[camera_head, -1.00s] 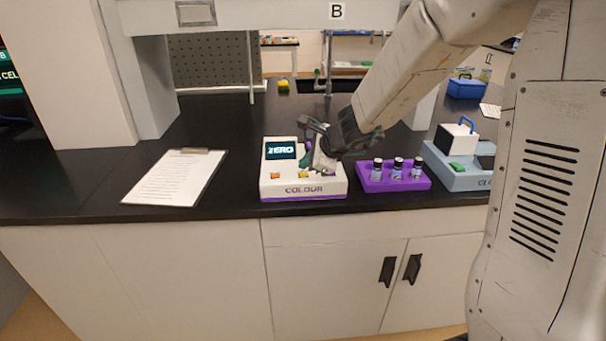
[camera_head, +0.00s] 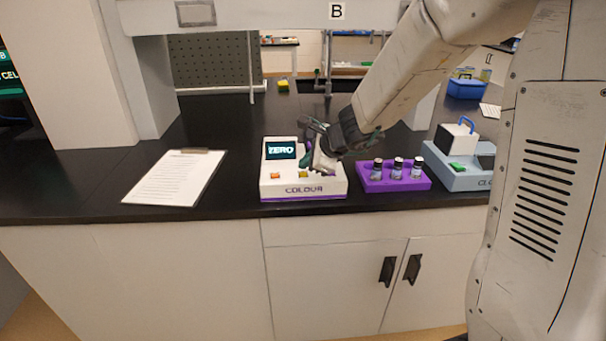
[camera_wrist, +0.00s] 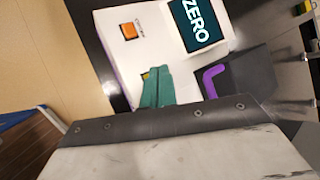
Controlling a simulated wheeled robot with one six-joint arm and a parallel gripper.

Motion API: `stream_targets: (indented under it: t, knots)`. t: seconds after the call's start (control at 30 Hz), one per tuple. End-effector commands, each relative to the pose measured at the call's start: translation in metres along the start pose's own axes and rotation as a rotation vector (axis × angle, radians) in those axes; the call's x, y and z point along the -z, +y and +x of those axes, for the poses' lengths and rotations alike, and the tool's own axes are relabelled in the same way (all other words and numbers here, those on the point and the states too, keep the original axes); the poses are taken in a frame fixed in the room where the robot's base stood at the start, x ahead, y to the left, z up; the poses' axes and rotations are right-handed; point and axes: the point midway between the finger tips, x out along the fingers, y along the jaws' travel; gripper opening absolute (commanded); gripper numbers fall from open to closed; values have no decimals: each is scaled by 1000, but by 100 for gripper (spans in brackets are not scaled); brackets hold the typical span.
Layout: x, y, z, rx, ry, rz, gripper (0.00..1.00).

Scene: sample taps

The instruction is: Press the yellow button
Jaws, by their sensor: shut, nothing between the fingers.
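The yellow button (camera_head: 303,175) is on the front of a white device (camera_head: 270,188) marked COLOUR, to the right of an orange button (camera_head: 275,175). My gripper (camera_head: 313,168) is shut and empty, low over the device, with its tips just beside the yellow button. In the wrist view, the green fingertips (camera_wrist: 155,82) cover most of the yellow button (camera_wrist: 146,75), and only a small yellow patch shows at their end. I cannot tell whether they touch it. The orange button (camera_wrist: 128,31) is clear of the fingers. The device's screen (camera_head: 281,150) reads ZERO.
A purple rack (camera_head: 380,185) with dark-capped vials stands right of the device, close to my gripper. Beyond it is a blue-grey device (camera_head: 465,180). A clipboard (camera_head: 175,178) lies to the left. A dark part with a purple handle (camera_wrist: 212,75) is beside the fingers.

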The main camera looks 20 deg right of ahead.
Motion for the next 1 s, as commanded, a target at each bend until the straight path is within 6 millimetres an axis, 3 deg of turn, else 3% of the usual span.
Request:
stream_targets:
  t: [1.0]
  knots:
    - [5, 4, 6, 0, 0, 0, 0]
